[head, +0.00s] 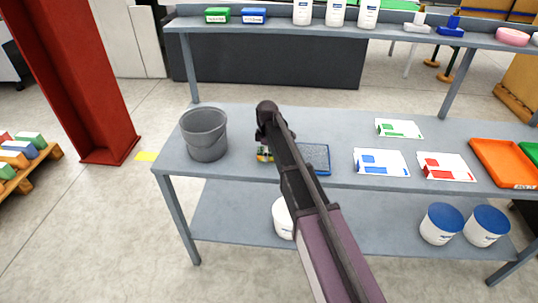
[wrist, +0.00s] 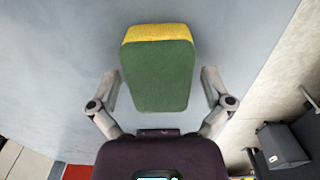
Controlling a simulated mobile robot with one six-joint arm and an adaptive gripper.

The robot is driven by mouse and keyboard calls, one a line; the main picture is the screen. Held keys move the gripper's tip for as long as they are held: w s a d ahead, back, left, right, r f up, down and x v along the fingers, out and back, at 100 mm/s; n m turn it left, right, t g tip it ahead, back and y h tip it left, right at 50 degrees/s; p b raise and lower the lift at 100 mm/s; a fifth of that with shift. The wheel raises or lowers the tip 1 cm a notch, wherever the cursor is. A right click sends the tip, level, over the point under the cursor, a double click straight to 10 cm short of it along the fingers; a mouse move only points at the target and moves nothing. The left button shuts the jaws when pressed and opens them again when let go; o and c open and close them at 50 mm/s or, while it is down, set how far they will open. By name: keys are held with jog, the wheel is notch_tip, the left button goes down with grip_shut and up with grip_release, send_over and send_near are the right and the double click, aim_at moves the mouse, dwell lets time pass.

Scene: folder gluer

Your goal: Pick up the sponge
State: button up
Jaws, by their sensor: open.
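The sponge (wrist: 157,72) is green with a yellow layer along its far edge, and it shows in the middle of the wrist view. It lies on the grey bench top. In the head view only a small piece of the sponge (head: 263,157) shows beside my arm. My gripper (wrist: 160,82) is open, with one finger on the left of the sponge and one on the right. A gap shows on both sides. In the head view my arm hides most of the gripper and the sponge.
A grey bucket (head: 205,136) stands left of the sponge on the bench top (head: 235,122). A blue tray (head: 316,157) lies just right of my arm. Several printed cartons and an orange tray (head: 505,164) are further right. An upper shelf (head: 300,30) holds bottles and boxes.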

jog(key=c, duration=0.6)
jog(key=shift+r, duration=0.1)
notch_tip(320, 180, up, 3)
jog(key=p, duration=0.3)
jog(key=shift+r+p, duration=0.2)
jog(key=shift+p, duration=0.1)
jog(key=s, duration=0.5)
jog(key=s+d+r+p, duration=0.1)
jog(key=s, duration=1)
jog(key=shift+d+r, duration=0.15)
jog(key=shift+d, duration=0.1)
